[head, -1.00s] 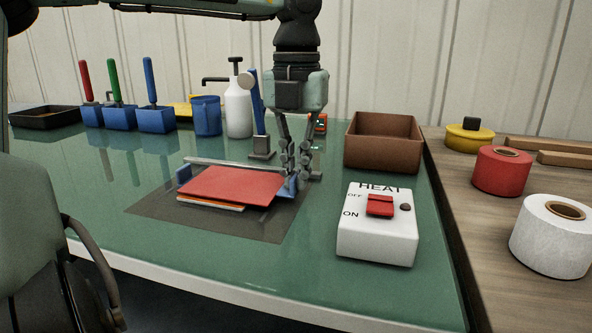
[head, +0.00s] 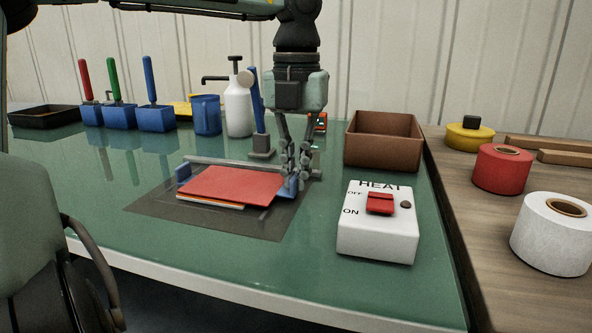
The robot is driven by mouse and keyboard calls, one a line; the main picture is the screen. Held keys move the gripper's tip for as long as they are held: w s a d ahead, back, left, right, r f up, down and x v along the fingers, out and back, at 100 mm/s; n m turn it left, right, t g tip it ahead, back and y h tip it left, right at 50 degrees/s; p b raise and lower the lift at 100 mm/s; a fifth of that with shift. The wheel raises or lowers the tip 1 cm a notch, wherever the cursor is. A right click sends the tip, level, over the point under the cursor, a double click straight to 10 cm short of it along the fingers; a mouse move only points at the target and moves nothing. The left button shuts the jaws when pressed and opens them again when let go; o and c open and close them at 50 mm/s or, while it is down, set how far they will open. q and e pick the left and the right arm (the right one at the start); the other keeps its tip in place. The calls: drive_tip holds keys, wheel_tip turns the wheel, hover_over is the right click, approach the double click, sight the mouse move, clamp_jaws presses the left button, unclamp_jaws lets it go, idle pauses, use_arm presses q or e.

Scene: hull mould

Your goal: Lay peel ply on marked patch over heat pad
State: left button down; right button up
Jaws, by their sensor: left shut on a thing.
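A red sheet (head: 232,184) lies on top of a thin stack, with orange and white layer edges (head: 212,203) showing along its front. The stack rests on a flat dark grey mat (head: 205,222). A small blue block (head: 183,173) stands at the sheet's left end, and another blue block (head: 290,188) at its right end. My left gripper (head: 294,180) points down at that right end, its fingers closed on the right blue block. Its fingers partly hide the block and the sheet's corner. My right gripper is not in view.
A white HEAT switch box (head: 377,241) stands right of the mat, with a brown open box (head: 383,140) behind. A grey bar (head: 230,163) lies behind the sheet. The front left tabletop is clear.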

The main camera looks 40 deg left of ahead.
use_arm(q)
drive_tip(key=c, duration=1.1)
unclamp_jaws()
drive_tip(key=shift+o, duration=0.2)
drive_tip(key=shift+r, duration=0.1)
drive_tip(key=shift+r+p, duration=2.55)
drive_tip(key=shift+r, duration=0.9)
